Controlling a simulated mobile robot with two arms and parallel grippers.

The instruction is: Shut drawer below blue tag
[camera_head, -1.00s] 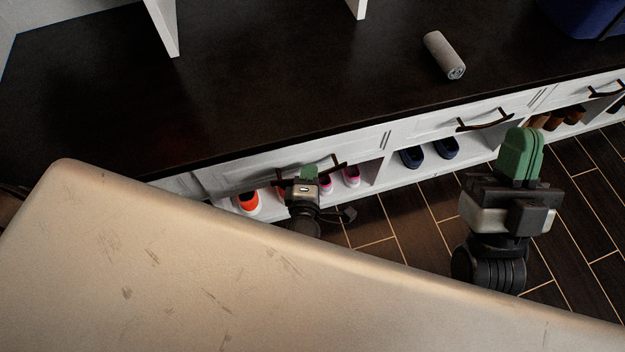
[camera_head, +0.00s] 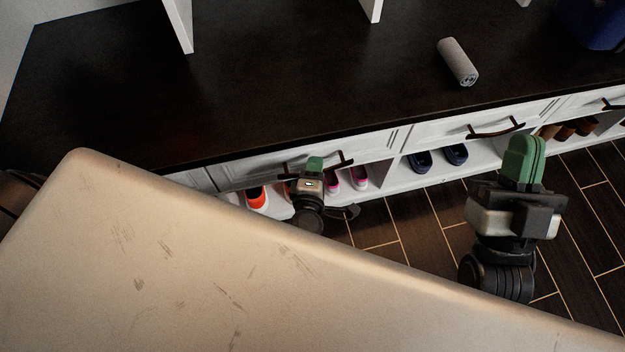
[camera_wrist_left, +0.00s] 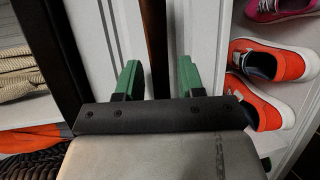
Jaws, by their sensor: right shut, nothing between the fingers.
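The left white drawer (camera_head: 262,168) is below the dark countertop, with a dark bar handle (camera_head: 343,160). Its front looks close to the cabinet face, but I cannot tell whether it is fully shut. My left gripper (camera_head: 315,163) is at this handle. In the left wrist view its two green fingers (camera_wrist_left: 159,78) are apart, with the dark handle (camera_wrist_left: 154,35) running between them. My right gripper (camera_head: 525,160) is shut and empty, above the floor in front of the middle drawer (camera_head: 455,132). No blue tag is visible.
A grey rolled item (camera_head: 458,62) lies on the countertop (camera_head: 300,70). A blue bin (camera_head: 595,22) stands at the far right. Orange shoes (camera_head: 257,198), pink shoes and dark shoes (camera_head: 421,161) sit in open cubbies below. Wood floor (camera_head: 400,230) is clear in front.

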